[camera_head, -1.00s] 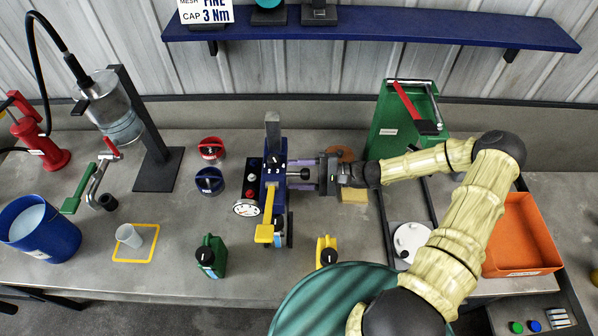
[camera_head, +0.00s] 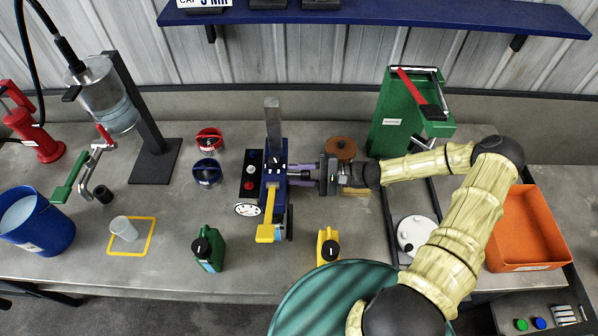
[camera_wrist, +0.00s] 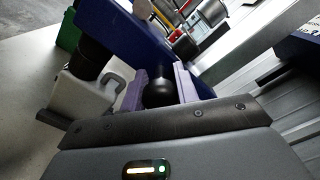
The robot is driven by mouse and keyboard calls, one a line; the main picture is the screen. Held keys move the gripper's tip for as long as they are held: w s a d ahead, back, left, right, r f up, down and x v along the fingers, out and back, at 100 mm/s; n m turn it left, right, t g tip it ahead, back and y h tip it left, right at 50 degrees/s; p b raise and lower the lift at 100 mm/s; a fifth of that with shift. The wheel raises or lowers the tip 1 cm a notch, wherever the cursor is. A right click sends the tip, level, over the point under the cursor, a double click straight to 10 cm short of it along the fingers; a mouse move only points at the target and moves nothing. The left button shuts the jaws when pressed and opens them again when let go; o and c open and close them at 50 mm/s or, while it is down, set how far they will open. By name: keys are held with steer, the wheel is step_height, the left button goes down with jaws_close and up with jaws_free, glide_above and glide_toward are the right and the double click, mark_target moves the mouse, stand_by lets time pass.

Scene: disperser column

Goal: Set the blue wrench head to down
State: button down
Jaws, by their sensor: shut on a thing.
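A blue device (camera_head: 273,185) stands in the middle of the bench, with a grey upright bar (camera_head: 272,120) at its back and a yellow lever (camera_head: 267,222) toward the front. A small black-and-white marked dial sits on its top. A black knob (camera_wrist: 158,90) sticks out from its right side. My gripper (camera_head: 306,174) reaches in from the right. Its purple fingers lie on either side of the knob and are shut on it. In the wrist view the blue body (camera_wrist: 120,35) fills the area beyond the fingers. I cannot make out which part is the wrench head.
Green (camera_head: 208,249) and yellow (camera_head: 328,246) canisters stand in front. A green stand (camera_head: 408,110) is behind my arm, and an orange tray (camera_head: 525,230) lies right.

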steer(key=shift+f, duration=0.15)
steer(key=c, duration=1.1)
jaws_free()
steer(key=shift+d, duration=0.1)
steer(key=d+b, duration=0.2)
steer(key=d, duration=0.3)
steer(key=d+b, duration=0.2)
steer(key=d, duration=0.4)
steer(key=d+b, duration=0.1)
steer(key=d, duration=0.5)
steer(key=shift+s+d+b, duration=0.15)
steer(key=shift+s+b, duration=0.1)
steer(key=shift+b, duration=0.15)
